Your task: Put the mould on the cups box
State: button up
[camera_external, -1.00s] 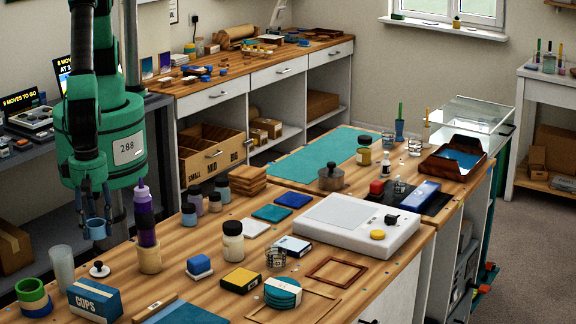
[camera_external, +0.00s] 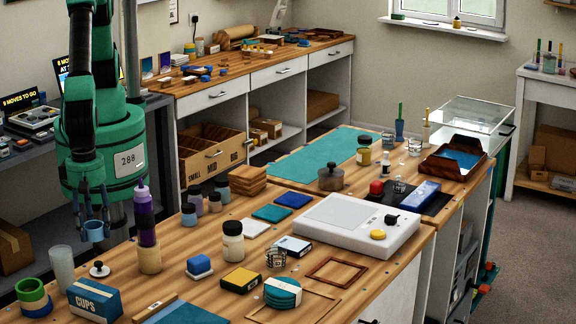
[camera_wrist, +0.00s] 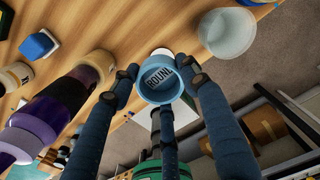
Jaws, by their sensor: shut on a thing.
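The mould is a small light blue round cup (camera_external: 95,232) with dark lettering inside that seems to read ROUND; it also shows in the wrist view (camera_wrist: 158,84). My gripper (camera_external: 94,222) is shut on it, and in the wrist view its dark blue fingers (camera_wrist: 160,74) press the cup from both sides. The mould hangs in the air near the bench's left edge. The cups box (camera_external: 94,300) is a blue carton marked CUPS at the front left of the bench, lower in the picture than the mould. I cannot make out the box in the wrist view.
A clear tumbler (camera_external: 62,267) stands behind the box.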

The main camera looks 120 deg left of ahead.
jog(key=shift+d+f+b, duration=0.2)
jog(key=shift+d+b, duration=0.35)
jog(key=shift+b, duration=1.75)
jog(key=shift+d+b, duration=0.1)
jog(key=shift+b, duration=0.3)
jog(key=shift+d+r+b, duration=0.1)
jog(key=shift+r+b, duration=0.25)
jog(key=shift+b, duration=0.35)
jog(key=b, duration=0.2)
send_over(92, 289)
jog(key=shift+w+d+f, duration=0.1)
jog(key=shift+f, duration=0.7)
jog(key=shift+f, duration=1.75)
jog(key=shift+f, duration=0.15)
